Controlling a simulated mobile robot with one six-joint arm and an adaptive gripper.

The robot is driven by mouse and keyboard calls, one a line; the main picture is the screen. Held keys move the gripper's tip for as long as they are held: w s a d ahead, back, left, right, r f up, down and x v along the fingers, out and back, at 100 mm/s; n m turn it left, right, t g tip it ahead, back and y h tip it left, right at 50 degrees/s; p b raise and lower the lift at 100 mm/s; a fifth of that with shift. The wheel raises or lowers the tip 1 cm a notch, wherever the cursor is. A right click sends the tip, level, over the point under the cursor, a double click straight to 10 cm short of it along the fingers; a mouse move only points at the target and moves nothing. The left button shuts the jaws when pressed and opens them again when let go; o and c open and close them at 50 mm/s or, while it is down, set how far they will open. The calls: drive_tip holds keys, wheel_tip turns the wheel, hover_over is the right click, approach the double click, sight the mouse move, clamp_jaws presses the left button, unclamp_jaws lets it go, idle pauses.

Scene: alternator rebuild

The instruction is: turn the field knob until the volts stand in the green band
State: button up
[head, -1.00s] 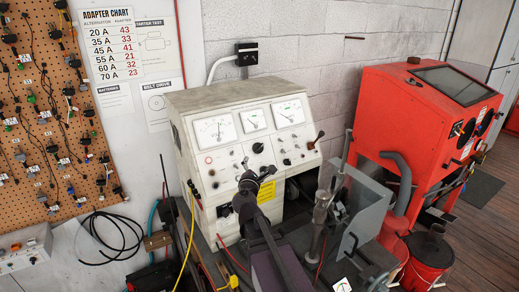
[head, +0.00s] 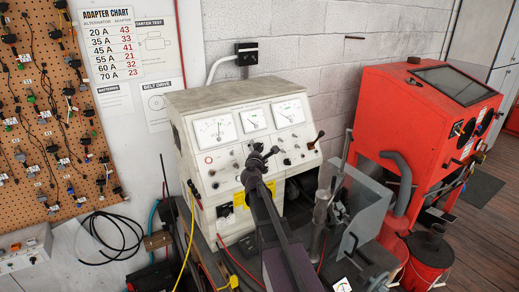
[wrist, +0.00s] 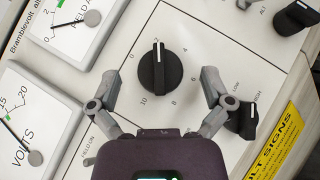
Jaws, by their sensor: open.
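The field knob (wrist: 160,72) is black and round, with a white pointer line toward the 2 of its 0–10 scale. My gripper (wrist: 160,76) is open, one finger on each side of the knob, with gaps visible in the wrist view. In the head view my gripper (head: 262,157) is at the tester's panel and partly covers the knob area. The VOLTS meter (wrist: 42,125) is cut off by the wrist view's left edge. Its needle slants up-left, below the 15 mark. A bit of green shows at that edge; whether the needle is in it I cannot tell.
The cream test bench (head: 205,98) carries three meters. A second black knob (wrist: 243,118) marked LOW and HIGH sits close to my right finger. The FIELD A meter (wrist: 85,30) is at upper left. A grey guard (head: 365,205) and red cabinet (head: 385,110) stand to the right.

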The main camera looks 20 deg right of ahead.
drive_tip(key=shift+w+d, duration=0.3)
drive_tip(key=shift+w, duration=0.3)
drive_tip(key=c, duration=1.2)
drive_tip(key=shift+o, duration=0.2)
